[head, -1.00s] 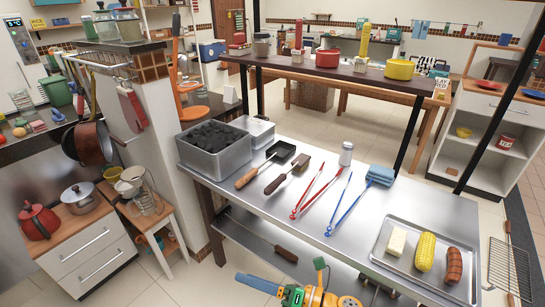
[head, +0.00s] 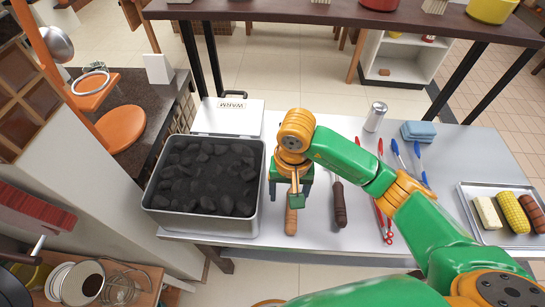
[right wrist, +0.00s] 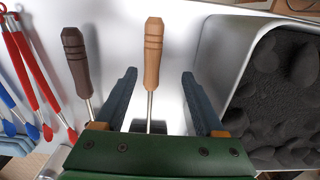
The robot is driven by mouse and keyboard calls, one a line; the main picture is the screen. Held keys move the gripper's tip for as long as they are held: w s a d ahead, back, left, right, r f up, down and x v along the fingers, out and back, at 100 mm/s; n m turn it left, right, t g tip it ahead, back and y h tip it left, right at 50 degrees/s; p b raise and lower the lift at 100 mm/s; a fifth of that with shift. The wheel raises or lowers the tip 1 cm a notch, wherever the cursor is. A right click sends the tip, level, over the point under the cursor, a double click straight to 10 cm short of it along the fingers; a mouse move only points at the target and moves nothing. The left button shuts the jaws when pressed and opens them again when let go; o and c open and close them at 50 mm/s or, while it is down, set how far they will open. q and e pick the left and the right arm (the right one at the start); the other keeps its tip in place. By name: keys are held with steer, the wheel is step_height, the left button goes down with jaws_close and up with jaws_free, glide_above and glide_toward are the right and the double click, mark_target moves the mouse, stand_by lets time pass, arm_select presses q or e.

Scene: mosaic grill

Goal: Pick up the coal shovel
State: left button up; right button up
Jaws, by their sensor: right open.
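The coal shovel lies on the steel table. Its light wooden handle (head: 291,222) points toward the near edge in the head view; its pan is hidden behind my gripper. In the right wrist view the handle (right wrist: 153,50) and thin metal shaft show, with only a dark bit of the pan visible. My right gripper (head: 291,190) is open above the shovel. In the right wrist view, its two fingers (right wrist: 158,78) stand on either side of the shaft, apart from it. My left gripper is not in view.
A metal bin of coal (head: 262,190) stands close left of the shovel. A dark-handled tool (head: 339,203) lies close on the right, then red tongs (head: 380,190) and blue tongs (head: 399,157). A shaker (head: 376,116), blue cloth (head: 418,131) and food tray (head: 468,205) lie farther right.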

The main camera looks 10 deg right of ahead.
steer(key=shift+d+f, duration=0.1)
steer(key=shift+f, duration=0.2)
steer(key=shift+s+d+f+p, duration=0.2)
steer(key=shift+d+f+p, duration=0.2)
steer(key=shift+f, duration=0.2)
steer(key=shift+s+d+f+p, duration=0.2)
steer(key=shift+d+f+p, duration=0.05)
steer(key=shift+f+p, duration=0.3)
step_height(320, 180, down, 3)
steer(key=shift+w+d+f, duration=0.1)
steer(key=shift+w, duration=0.05)
steer(key=shift+w+f, duration=0.15)
steer(key=shift+f, duration=0.15)
steer(key=shift+w+a, duration=0.1)
steer(key=shift+a, duration=0.15)
steer(key=shift+d, duration=0.1)
jaws_close()
steer(key=shift+r, duration=0.1)
